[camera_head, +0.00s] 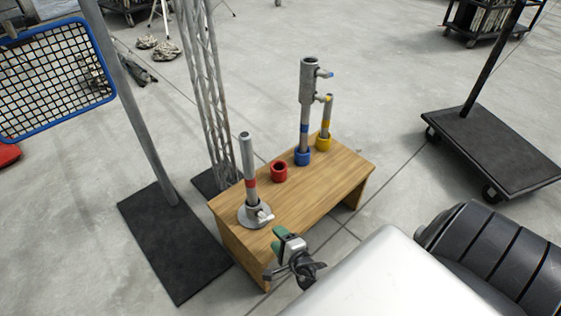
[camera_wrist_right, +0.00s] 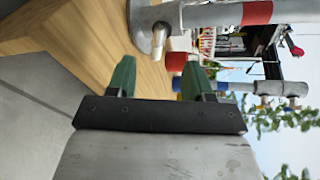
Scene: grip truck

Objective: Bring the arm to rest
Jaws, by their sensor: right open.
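My right gripper (camera_head: 282,240) is beside the front edge of the wooden table (camera_head: 330,180), with its green fingers (camera_wrist_right: 157,64) apart and nothing between them. A grey pipe with a red band (camera_head: 247,160) stands upright in a round grey base (camera_head: 251,214) at the table's left end; this pipe and base also show just past the fingers in the right wrist view. A red ring (camera_head: 279,172) sits empty. A tall grey pipe with a blue band (camera_head: 306,105) stands in a blue ring, and a shorter yellow-banded pipe (camera_head: 327,114) in a yellow ring. My left gripper is out of view.
A post on a black base plate (camera_head: 165,240) stands left of the table, with a lattice truss (camera_head: 205,90) behind it. A blue-framed mesh (camera_head: 55,75) hangs at the upper left. A black cart (camera_head: 495,150) stands at the right.

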